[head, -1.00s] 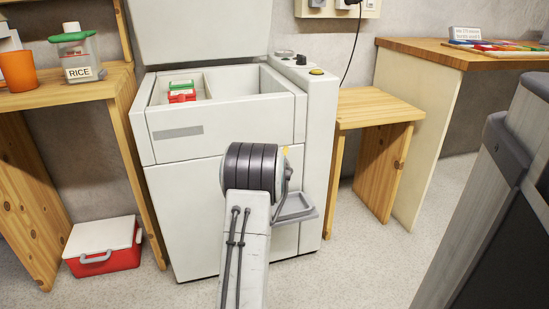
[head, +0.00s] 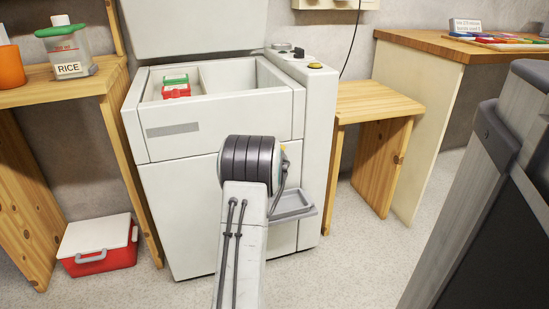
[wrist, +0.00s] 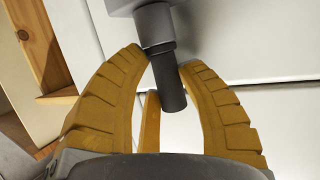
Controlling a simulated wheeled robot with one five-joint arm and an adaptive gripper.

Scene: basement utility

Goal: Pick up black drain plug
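A dark, near-black cylinder with a stepped collar, which looks like the black drain plug (wrist: 170,88), shows in the wrist view. Its upper end meets a grey block (wrist: 122,6). My gripper (wrist: 158,60) has its yellow ridged fingers spread on both sides of the cylinder, with a third finger behind its lower end. The right finger is close to it; I cannot tell whether they touch. In the head view my arm hides the plug and most of the gripper; only a bit of yellow shows beside the wrist.
A white machine (head: 185,185) with an open bin stands before me, holding a red and green box (head: 176,87). A grey tray (head: 293,207) juts from its front. A wooden bench (head: 378,103) stands right, shelves left, a red cooler (head: 98,245) on the floor.

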